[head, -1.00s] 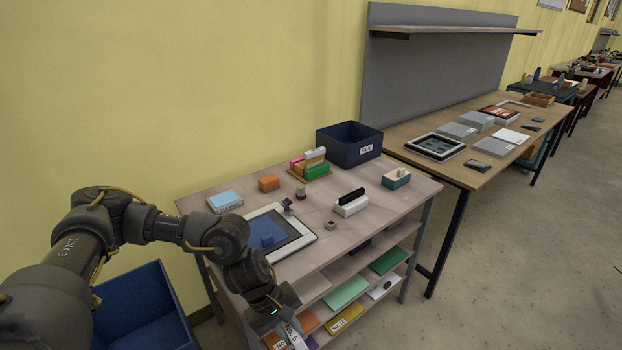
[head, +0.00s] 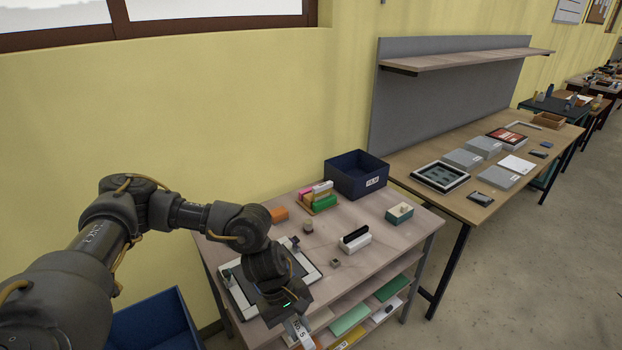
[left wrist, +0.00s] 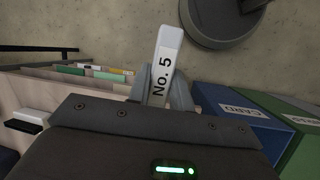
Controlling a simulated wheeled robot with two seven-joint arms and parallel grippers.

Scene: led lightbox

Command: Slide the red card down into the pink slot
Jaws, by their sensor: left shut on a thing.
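In the left wrist view the strip (left wrist: 165,60) looks white and sticks out from between the fingers (left wrist: 160,88). No red shows on its visible face, so I cannot tell whether it is the red card. A small rack (head: 311,209) with pink, yellow and green parts stands at the back of the table. I cannot make out a pink slot. My right gripper is not in view.
My left arm partly covers the white-framed lightbox (head: 314,275). A dark blue box (head: 345,178) stands behind the rack. A white holder (head: 355,245) and a green-white box (head: 399,216) stand to the right. Blue (left wrist: 235,118) and green (left wrist: 302,155) bins show in the left wrist view.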

